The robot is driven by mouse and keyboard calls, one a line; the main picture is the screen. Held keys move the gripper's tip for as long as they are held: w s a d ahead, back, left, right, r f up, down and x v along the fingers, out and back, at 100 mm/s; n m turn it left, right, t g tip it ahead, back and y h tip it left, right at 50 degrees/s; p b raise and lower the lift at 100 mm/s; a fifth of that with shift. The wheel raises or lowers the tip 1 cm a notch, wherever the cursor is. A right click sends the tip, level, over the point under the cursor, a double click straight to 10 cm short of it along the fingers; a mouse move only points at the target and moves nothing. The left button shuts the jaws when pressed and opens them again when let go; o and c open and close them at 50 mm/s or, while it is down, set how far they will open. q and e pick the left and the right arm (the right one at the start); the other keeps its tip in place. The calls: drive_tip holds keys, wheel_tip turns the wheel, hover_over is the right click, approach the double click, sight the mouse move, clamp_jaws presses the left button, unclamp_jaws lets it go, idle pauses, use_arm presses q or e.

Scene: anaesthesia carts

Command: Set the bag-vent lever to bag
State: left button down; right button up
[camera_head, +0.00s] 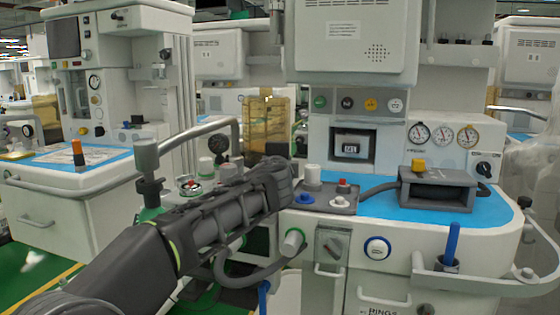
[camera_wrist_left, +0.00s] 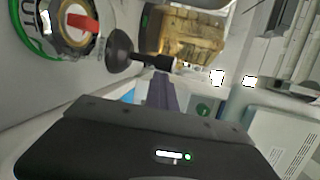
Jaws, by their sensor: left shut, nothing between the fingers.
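A red lever (camera_head: 193,187) sits on a round, silver-faced fitting left of my left forearm. In the left wrist view the red lever (camera_wrist_left: 82,24) lies across a round face inside a green ring with partly cut-off lettering. I cannot read a bag or vent label there. A grey switch (camera_head: 332,245) on the machine's front could also be the bag-vent lever; I cannot tell which it is. My left gripper (camera_head: 284,174) is shut and empty, right of the red lever and apart from it. Its fingertips are hard to make out. My right gripper is not in view.
A black knob (camera_head: 219,144) and an amber canister (camera_head: 265,122) stand behind my left arm. A curved metal pipe (camera_head: 190,131) runs above the fittings. A blue worktop (camera_head: 385,205) holds a dark grey box (camera_head: 437,190). A hose hangs below my arm.

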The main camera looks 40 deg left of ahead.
use_arm(q)
drive_tip(key=shift+s+a, duration=0.15)
drive_tip(key=shift+a, duration=0.1)
drive_tip(key=v, duration=0.6)
drive_tip(key=shift+s+d+r, duration=0.1)
drive_tip(key=shift+s+d, duration=0.05)
drive_tip(key=shift+d, duration=0.1)
drive_tip(key=shift+s+d, duration=0.45)
drive_tip(key=shift+d, duration=0.05)
